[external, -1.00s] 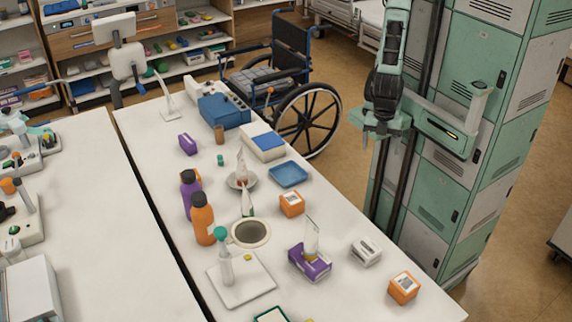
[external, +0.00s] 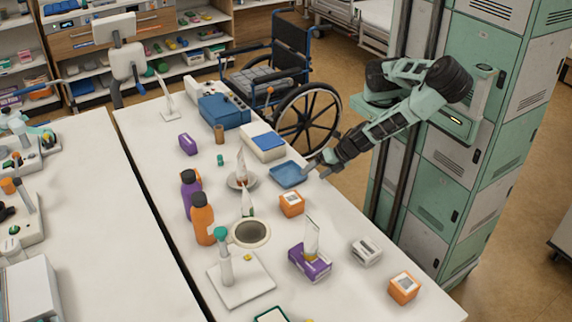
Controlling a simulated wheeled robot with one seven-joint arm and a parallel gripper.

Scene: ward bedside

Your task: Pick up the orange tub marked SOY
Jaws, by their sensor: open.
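Two small orange tubs with pale labels stand on the white table in the external view. One orange tub (external: 291,204) is mid-table, just below the blue tray. The other orange tub (external: 404,288) is near the table's right front corner. The lettering is too small to read, so I cannot tell which is marked SOY. My gripper (external: 314,168) is open and empty at the table's right edge, beside the blue tray, up and to the right of the mid-table tub and apart from it.
The blue tray (external: 289,174) lies beside my gripper. A purple box (external: 310,262) and a white box (external: 366,251) stand between the two tubs. An orange bottle (external: 202,220) and a purple bottle (external: 190,190) stand at left. A wheelchair (external: 300,110) is behind the table.

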